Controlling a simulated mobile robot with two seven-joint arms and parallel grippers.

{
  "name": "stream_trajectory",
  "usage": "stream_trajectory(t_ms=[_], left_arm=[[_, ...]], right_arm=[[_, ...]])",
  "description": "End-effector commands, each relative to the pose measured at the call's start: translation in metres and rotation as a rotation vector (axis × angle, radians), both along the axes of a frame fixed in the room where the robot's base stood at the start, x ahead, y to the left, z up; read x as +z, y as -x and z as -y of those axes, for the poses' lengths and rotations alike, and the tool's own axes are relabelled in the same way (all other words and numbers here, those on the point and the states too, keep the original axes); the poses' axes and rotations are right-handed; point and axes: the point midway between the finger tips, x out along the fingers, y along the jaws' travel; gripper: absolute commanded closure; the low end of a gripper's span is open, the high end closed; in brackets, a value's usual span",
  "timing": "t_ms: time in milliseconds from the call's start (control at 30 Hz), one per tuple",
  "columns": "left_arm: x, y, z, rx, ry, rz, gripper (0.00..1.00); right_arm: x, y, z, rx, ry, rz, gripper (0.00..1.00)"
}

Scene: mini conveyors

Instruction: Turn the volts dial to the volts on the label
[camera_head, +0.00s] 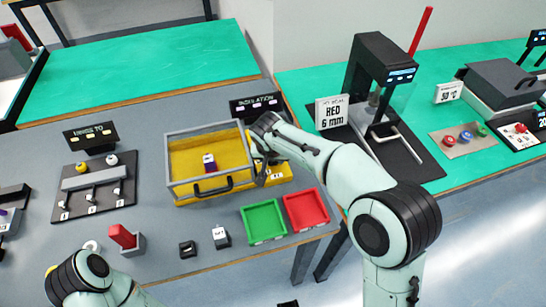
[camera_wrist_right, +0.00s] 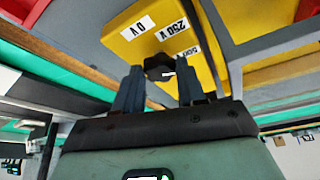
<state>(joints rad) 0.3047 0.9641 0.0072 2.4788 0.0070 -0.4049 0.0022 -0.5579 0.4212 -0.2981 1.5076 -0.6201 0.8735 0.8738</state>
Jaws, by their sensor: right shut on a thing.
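The volts dial (camera_wrist_right: 159,67) is a black knob on a yellow panel (camera_wrist_right: 125,42) in the right wrist view. White labels around it read "0 V" and "250 V", and a third, partly hidden, appears to read "500 V". My right gripper (camera_wrist_right: 160,77) is shut on the dial, one finger on each side. In the head view, my right gripper (camera_head: 261,176) is at the right end of the yellow unit (camera_head: 280,173), hiding the dial. A black "INSULATION" display (camera_head: 256,104) stands behind it. The dial's pointer direction is unclear. My left gripper is out of frame.
A grey-framed yellow tray (camera_head: 198,188) holds a purple item with a white tag (camera_head: 209,162), its text unreadable. Green (camera_head: 263,221) and red (camera_head: 306,209) bins stand in front. A black block (camera_head: 187,249) and another labelled block (camera_head: 221,237) lie near the front edge.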

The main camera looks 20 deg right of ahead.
Motion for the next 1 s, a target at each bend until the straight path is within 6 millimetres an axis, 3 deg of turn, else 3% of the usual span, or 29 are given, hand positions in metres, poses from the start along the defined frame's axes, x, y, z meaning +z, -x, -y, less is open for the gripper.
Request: stream_trajectory(t_ms=[333, 900, 933, 1000], left_arm=[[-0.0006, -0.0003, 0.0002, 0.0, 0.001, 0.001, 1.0], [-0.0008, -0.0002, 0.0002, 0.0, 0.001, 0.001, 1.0], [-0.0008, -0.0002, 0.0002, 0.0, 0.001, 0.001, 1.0], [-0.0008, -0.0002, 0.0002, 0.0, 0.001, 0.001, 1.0]], right_arm=[[-0.001, 0.0, -0.0017, -0.146, 0.001, -0.004, 0.91], [-0.0015, 0.0001, -0.0024, -0.174, -0.002, -0.006, 0.91], [-0.0015, 0.0002, -0.0023, -0.174, -0.002, -0.006, 0.5], [-0.0014, 0.0001, -0.0023, -0.174, -0.002, -0.005, 0.34]])
